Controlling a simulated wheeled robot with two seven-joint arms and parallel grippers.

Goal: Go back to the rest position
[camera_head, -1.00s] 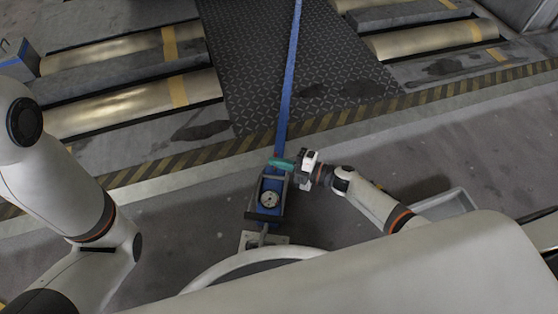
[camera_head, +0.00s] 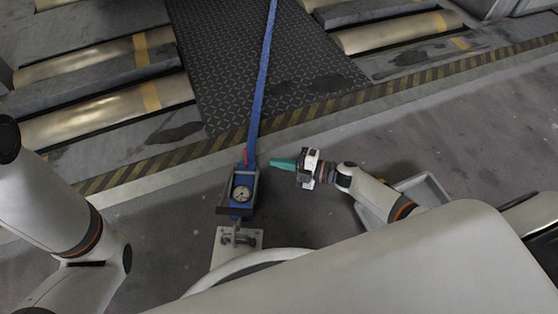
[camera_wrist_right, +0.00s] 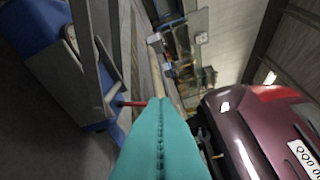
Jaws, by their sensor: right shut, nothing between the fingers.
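My right gripper (camera_head: 283,164), with teal fingers, is shut and empty in the head view. It points left, a little to the right of the blue winch-like device with a round gauge (camera_head: 241,194), with a gap between them. In the right wrist view the teal fingers (camera_wrist_right: 161,138) are pressed together along a seam, and part of the blue device (camera_wrist_right: 40,30) with a red pin (camera_wrist_right: 132,103) shows at upper left. My left arm comes in along the left edge of the head view; its gripper is out of view.
A blue strap (camera_head: 262,80) runs from the device over the dark tread plate (camera_head: 290,60). Metal rollers (camera_head: 110,112) lie on both sides behind a striped floor edge. A grey tray (camera_head: 428,188) sits behind my right arm. A maroon car (camera_wrist_right: 255,125) shows in the wrist view.

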